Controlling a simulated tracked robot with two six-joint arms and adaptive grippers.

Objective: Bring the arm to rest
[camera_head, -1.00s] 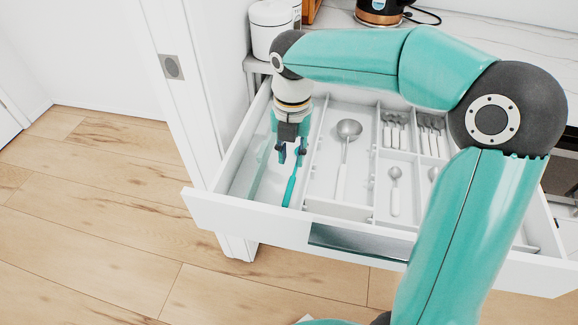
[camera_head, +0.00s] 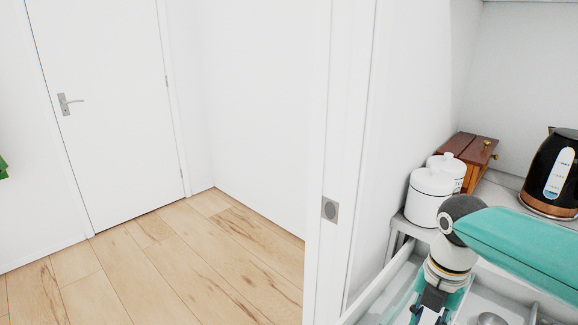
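My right arm (camera_head: 525,240), teal with dark grey joints, reaches in from the right edge of the view. Its wrist hangs down over the left part of an open white drawer (camera_head: 390,280). My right gripper (camera_head: 430,316) is at the bottom edge of the picture, over that drawer. Its fingertips are cut off, so I cannot tell whether it is open or shut, or whether it holds anything. A spoon (camera_head: 491,318) shows partly in the drawer to the right of the gripper. My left gripper is not in view.
White canisters (camera_head: 430,197), a wooden box (camera_head: 470,150) and a black kettle (camera_head: 553,172) stand on the counter behind the arm. A white door frame (camera_head: 340,130) rises left of the drawer. The wooden floor (camera_head: 180,265) before the closed door (camera_head: 105,100) is clear.

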